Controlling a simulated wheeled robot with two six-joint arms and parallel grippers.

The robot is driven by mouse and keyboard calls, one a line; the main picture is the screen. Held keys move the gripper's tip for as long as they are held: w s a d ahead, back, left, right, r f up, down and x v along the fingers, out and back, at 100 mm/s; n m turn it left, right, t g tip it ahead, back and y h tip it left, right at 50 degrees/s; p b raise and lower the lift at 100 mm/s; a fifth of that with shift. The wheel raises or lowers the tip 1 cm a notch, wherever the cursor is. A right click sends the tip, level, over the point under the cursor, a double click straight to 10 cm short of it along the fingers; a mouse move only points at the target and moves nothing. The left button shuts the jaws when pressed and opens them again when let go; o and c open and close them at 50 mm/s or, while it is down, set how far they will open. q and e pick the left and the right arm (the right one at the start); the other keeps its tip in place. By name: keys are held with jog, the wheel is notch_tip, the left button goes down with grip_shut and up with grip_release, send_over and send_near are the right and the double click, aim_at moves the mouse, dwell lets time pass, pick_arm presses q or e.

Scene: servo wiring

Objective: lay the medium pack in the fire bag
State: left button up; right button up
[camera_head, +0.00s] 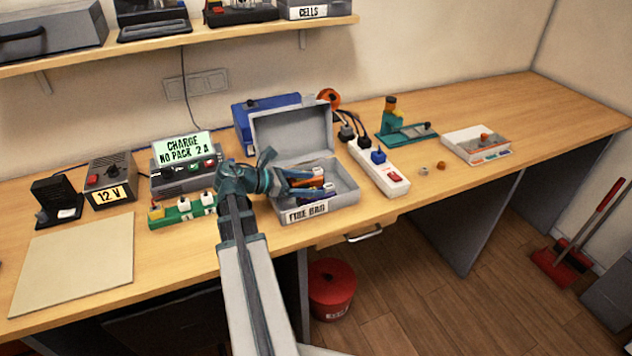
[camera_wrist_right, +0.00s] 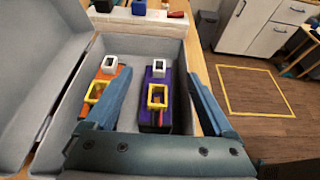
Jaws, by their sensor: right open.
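The fire bag (camera_head: 347,197) is a grey open-lidded box labelled "FIRE BAG" on the bench. Its wall also shows in the right wrist view (camera_wrist_right: 182,52). Inside lie an orange pack (camera_wrist_right: 121,82) and a purple pack (camera_wrist_right: 151,115), side by side, each with a white and a yellow connector. I cannot tell which is the medium pack. My right gripper (camera_head: 318,181) is over the bag, its fingers open. In the right wrist view, the purple pack lies between the fingers and the orange one beside the left finger. I cannot tell whether either finger touches a pack. My left gripper is out of view.
The bag's raised lid (camera_head: 290,132) stands at its back. A white power strip (camera_head: 385,172) is right of the bag. A charger (camera_head: 178,176) and a green board (camera_head: 180,211) stand left. A white tray (camera_head: 477,155) is farther right. Bench at far right is clear.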

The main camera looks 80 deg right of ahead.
jog(key=p+v, duration=0.3)
jog(key=v, duration=0.6)
jog(key=shift+w, duration=0.25)
jog(key=shift+a, duration=0.15)
jog(key=b+x, duration=0.4)
jog(key=x, duration=0.7)
jog(key=shift+s+d+f+b, duration=0.15)
jog(key=shift+s+d+b, duration=0.1)
jog(key=shift+b, duration=0.15)
jog(key=shift+s+f+b, duration=0.1)
jog(key=shift+f+b, duration=0.15)
jog(key=shift+b, duration=0.05)
jog(key=shift+a+f+b, duration=0.15)
jog(key=shift+f+b, duration=0.1)
jog(key=shift+b, duration=0.05)
